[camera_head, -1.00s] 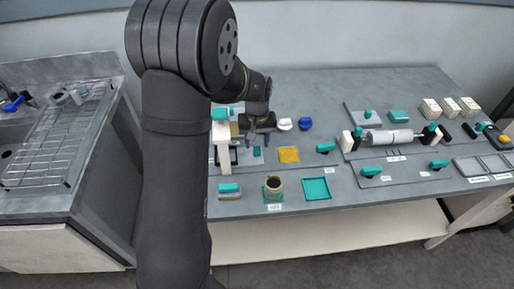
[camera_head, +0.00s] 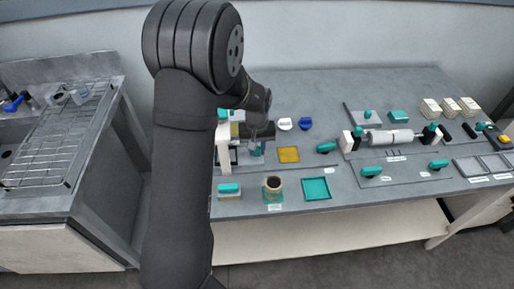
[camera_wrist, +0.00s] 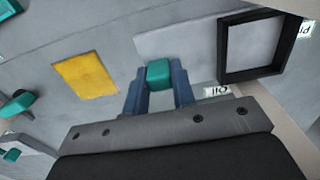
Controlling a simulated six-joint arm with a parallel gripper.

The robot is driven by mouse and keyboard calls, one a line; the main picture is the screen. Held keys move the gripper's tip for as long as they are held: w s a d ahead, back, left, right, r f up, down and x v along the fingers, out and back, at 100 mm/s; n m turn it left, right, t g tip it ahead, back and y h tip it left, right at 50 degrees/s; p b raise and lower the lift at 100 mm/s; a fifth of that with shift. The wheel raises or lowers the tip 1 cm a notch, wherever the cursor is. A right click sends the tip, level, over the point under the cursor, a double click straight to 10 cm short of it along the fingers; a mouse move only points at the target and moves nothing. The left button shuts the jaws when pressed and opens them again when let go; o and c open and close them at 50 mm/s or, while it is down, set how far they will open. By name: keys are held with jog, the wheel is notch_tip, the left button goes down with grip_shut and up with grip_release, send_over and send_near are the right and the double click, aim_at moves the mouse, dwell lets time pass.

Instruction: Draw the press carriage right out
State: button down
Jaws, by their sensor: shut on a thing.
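The press (camera_head: 224,160), with a pale upright frame and teal top, stands at the left of the table, partly behind my arm. My gripper (camera_wrist: 160,80) is shut on a small teal block, which looks like the handle (camera_wrist: 159,72) of the press carriage. One finger is on each side of it. A light grey plate (camera_wrist: 195,42) lies beside the handle, with a black square frame (camera_wrist: 224,50) at its right in the wrist view. How the handle joins the plate is not clear. In the head view, my gripper (camera_head: 257,146) is low over the table, right of the press.
A yellow sheet (camera_head: 288,155) lies right of my gripper. A teal tray (camera_head: 316,188) and a brown roll or cup (camera_head: 272,184) are near the front edge. A roller unit (camera_head: 390,137) stands further right. White and blue pieces (camera_head: 305,123) lie behind.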

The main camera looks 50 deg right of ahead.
jog(key=s+d, duration=1.1)
jog(key=shift+r, duration=0.1)
jog(key=c, duration=1.4)
grip_release()
jog(key=shift+s+d, duration=0.1)
jog(key=shift+d, duration=0.05)
jog(key=shift+o, duration=1)
notch_tip(320, 180, up, 17)
jog(key=shift+r, duration=0.2)
jog(key=shift+f, duration=0.1)
jog(key=f, duration=1.7)
jog(key=shift+a+f, duration=0.2)
